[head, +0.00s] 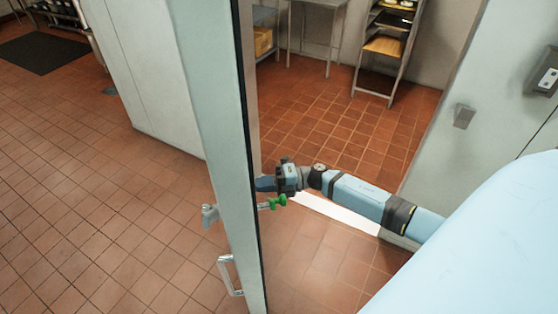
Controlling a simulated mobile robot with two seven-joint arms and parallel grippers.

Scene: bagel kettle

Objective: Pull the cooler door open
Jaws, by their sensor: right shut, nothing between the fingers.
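The cooler door (208,120) stands open and is seen nearly edge-on, a tall pale grey slab with a dark seal along its right edge. A metal pull handle (231,276) sits low on its left face, with a grey latch piece (210,215) above it. A green knob (273,203) on a rod sticks out on the inner side. My right gripper (265,184) is shut and empty at the door's inner side, just above the green knob; I cannot tell whether its tips touch the door. My left gripper is out of view.
The doorway has a white threshold strip (338,214), crossed by my right arm. Inside, a rack (385,45) and a metal table (318,12) stand at the back. A latch catch (464,116) is on the right frame. The tiled floor (100,210) at left is clear.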

